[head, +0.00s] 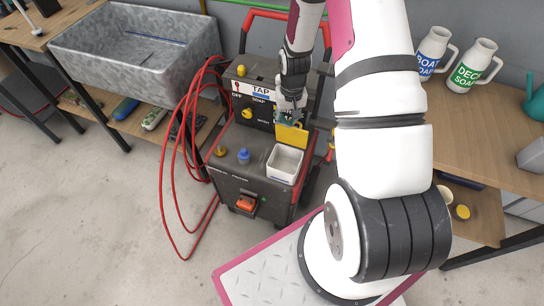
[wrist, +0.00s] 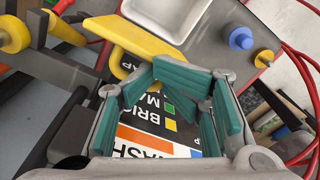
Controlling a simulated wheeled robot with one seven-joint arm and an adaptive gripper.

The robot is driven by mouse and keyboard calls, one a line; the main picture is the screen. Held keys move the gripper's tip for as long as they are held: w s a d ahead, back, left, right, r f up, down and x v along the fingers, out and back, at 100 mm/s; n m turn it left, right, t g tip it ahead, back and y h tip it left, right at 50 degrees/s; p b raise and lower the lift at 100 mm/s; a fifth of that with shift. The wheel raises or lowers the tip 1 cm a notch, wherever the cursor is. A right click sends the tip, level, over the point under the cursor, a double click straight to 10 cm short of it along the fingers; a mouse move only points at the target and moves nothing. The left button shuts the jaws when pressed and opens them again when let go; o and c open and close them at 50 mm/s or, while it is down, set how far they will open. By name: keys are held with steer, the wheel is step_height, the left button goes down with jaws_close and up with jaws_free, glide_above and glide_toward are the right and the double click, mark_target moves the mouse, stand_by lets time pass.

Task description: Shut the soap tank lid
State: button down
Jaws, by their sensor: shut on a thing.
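The soap tank lid (head: 291,134) is a yellow flap standing open at the back edge of the white soap tank (head: 284,164) on the dark pressure washer. In the wrist view the lid (wrist: 140,38) lies just beyond my fingertips, with the white tank opening (wrist: 164,16) behind it. My gripper (head: 290,117) is at the lid's upper edge, in front of the washer's control panel. Its teal-padded fingers (wrist: 185,80) are shut on the lid; they partly hide where they meet its edge.
The washer (head: 232,160) has a blue cap (head: 243,156), an orange switch (head: 246,203) and a red hose (head: 167,160) looped at its left. A grey sink (head: 140,50) stands at left. A bench (head: 480,130) with two soap jugs is at right. Floor at front left is clear.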

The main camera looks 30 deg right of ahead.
steer(key=s+a+f+p, duration=0.1)
steer(key=s+a, duration=0.2)
steer(key=s, duration=0.2)
steer(key=shift+s+g+p, duration=0.25)
steer(key=shift+g+p, duration=0.05)
steer(key=shift+p, duration=0.1)
steer(key=shift+w, duration=0.25)
step_height(320, 180, up, 8)
steer(key=p, duration=0.3)
steer(key=shift+w+a+p, duration=0.15)
steer(key=shift+p, duration=0.25)
stand_by(0.4)
steer(key=shift+r, duration=0.2)
